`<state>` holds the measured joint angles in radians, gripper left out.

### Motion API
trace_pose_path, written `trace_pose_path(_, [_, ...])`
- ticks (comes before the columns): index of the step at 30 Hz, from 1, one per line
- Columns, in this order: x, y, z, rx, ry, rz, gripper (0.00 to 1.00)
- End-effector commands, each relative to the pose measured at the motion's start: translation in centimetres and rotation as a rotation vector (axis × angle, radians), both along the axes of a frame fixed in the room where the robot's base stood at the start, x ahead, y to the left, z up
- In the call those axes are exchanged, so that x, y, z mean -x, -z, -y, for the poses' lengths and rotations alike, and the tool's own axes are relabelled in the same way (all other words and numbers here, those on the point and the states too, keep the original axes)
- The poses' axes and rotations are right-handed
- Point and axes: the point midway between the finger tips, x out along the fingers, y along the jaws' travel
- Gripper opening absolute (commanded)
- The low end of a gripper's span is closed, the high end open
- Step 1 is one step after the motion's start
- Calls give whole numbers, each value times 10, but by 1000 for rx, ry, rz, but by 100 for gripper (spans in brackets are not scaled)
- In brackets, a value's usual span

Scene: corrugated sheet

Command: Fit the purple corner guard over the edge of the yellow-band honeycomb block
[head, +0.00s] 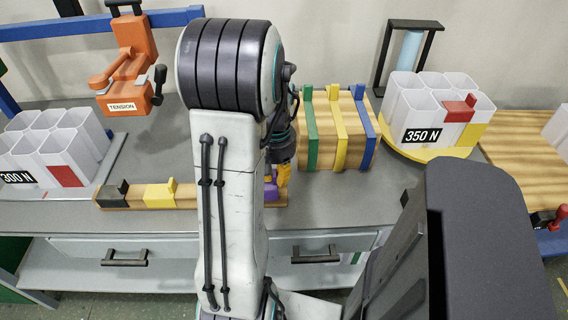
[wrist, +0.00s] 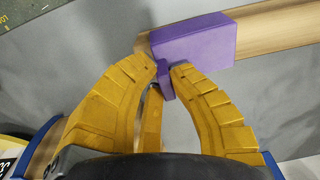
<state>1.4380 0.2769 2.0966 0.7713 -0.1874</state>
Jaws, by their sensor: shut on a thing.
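The purple corner guard (head: 271,192) sits at the right end of a low wooden rail (head: 187,203), partly hidden behind my arm in the head view. In the wrist view, the yellow fingers of my gripper (wrist: 166,72) are shut on the small upright tab of the purple guard (wrist: 195,42). The guard's body still appears to lie on the rail. My gripper (head: 284,176) is mostly hidden in the head view. A white honeycomb block (head: 408,102) labelled 350 N, with a yellow patch low on its right side, stands on a yellow round plate (head: 425,153). A red guard (head: 460,108) sits on its front.
Black (head: 113,192) and yellow (head: 159,193) guards sit on the rail's left part. A wooden block (head: 325,150) with green, yellow and blue guards stands right of my arm. Another white honeycomb block (head: 60,145), labelled 300 N, stands left. An orange tension device (head: 130,75) hangs behind.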

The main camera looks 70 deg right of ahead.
Motion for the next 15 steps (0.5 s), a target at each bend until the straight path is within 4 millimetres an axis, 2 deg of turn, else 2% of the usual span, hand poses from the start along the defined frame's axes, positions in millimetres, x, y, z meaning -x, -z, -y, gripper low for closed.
trace_pose_path(6, [0,13,0,2,0,1,0])
trace_pose_path(15, [0,14,1,3,0,0,0])
